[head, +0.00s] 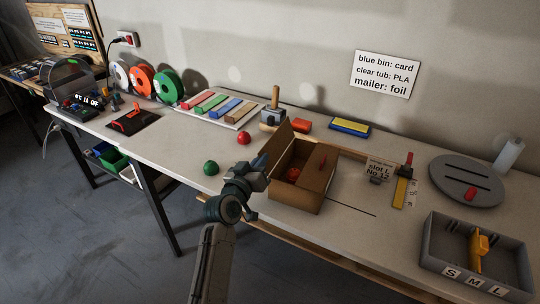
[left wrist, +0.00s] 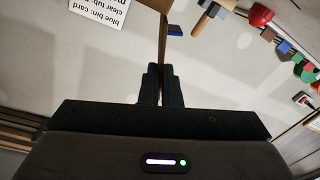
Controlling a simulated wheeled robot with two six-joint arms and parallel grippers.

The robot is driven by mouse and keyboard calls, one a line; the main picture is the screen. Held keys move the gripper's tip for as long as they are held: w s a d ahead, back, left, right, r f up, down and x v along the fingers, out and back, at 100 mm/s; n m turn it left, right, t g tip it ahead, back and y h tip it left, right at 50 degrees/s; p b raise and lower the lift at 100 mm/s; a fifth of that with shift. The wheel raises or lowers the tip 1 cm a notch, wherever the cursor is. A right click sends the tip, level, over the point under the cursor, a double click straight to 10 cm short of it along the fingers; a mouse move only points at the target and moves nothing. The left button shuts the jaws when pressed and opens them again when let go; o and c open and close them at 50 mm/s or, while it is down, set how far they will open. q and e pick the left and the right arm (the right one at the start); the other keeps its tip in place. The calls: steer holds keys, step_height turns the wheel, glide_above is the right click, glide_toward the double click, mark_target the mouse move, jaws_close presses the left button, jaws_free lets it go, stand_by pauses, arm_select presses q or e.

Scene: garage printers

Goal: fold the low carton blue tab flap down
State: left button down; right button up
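The low brown carton (head: 302,193) stands on the bench, its top open and a red object (head: 293,175) inside. Its left flap (head: 282,142) stands up, leaning outward; its blue tab cannot be made out clearly behind my gripper. My left gripper (head: 263,172) is at the near end of the left flap. In the left wrist view the fingers (left wrist: 161,85) are close together, with the thin brown flap (left wrist: 162,45) seen edge-on between them. My right gripper is in no view.
A green ball (head: 211,168) and a red ball (head: 243,138) lie left of the carton. A hammer-like tool (head: 273,112) stands behind it. A slot card (head: 379,169), a grey S-M-L bin (head: 440,255) and a round grey plate (head: 466,181) are to the right.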

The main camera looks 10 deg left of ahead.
arm_select(q)
steer(key=shift+s+d+m, duration=0.1)
steer(key=shift+d+m, duration=0.3)
steer(key=shift+m, duration=0.5)
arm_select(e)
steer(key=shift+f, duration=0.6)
arm_select(q)
steer(key=shift+b, duration=0.3)
steer(key=shift+s+d+r+m+b, duration=0.15)
steer(key=shift+d+m+b, duration=0.25)
steer(key=shift+m, duration=0.4)
steer(key=c, duration=1.9)
jaws_free()
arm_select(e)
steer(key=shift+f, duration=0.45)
arm_select(q)
steer(key=shift+a, duration=0.1)
steer(key=shift+p+v, duration=0.35)
steer(key=shift+v, duration=1.65)
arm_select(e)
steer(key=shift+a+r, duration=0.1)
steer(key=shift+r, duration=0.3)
